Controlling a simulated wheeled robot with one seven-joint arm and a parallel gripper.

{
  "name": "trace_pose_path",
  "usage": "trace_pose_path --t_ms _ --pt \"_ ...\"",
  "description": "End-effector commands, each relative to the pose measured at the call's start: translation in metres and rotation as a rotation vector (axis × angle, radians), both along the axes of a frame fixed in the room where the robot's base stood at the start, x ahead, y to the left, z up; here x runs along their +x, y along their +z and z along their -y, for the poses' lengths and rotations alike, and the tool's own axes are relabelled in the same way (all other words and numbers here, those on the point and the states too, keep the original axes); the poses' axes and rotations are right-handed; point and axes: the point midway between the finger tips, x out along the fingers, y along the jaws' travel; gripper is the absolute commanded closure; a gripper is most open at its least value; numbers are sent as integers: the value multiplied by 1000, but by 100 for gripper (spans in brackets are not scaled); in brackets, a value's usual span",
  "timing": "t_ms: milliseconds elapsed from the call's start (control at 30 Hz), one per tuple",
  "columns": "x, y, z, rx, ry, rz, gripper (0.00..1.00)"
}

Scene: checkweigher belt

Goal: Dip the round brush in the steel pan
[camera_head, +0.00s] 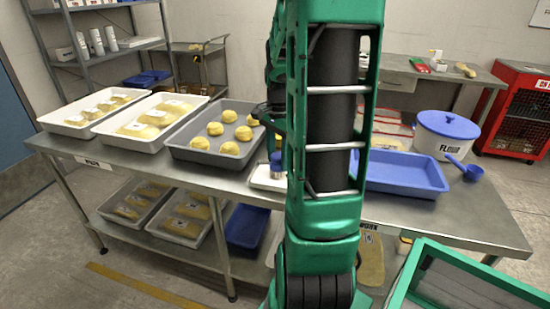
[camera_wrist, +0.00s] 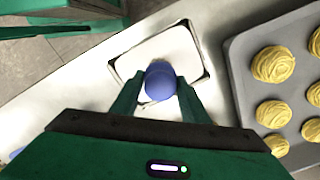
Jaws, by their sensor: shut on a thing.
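The round brush (camera_wrist: 160,80) shows in the wrist view as a blue rounded top between the two green fingers of my gripper (camera_wrist: 158,92). My gripper is shut on it. The small pan (camera_wrist: 188,48), pale inside with a dark rim line, lies beneath the brush in the wrist view. In the head view the pan (camera_head: 264,182) is on the steel table, left of my arm, and the blue brush (camera_head: 277,165) stands over it. The brush's lower end is hidden, so I cannot tell whether it touches the pan's bottom. My arm hides most of the gripper there.
A grey tray of yellow dough pieces (camera_head: 174,149) is close left of the pan, with two white trays beyond. Right of my arm are a blue tray (camera_head: 402,188), a blue scoop (camera_head: 471,172) and a blue-lidded white tub (camera_head: 440,147). The table's right end is clear.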

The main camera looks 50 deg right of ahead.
Motion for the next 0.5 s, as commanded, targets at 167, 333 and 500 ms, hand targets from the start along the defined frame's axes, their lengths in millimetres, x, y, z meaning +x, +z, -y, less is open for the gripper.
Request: trace_pose_path --t_ms 167,333,500 --pt "0 -1 0 0 0 0 77" --pt "0 -3 0 0 1 0 77" --pt "1 -5 -1 0 1 0 77"
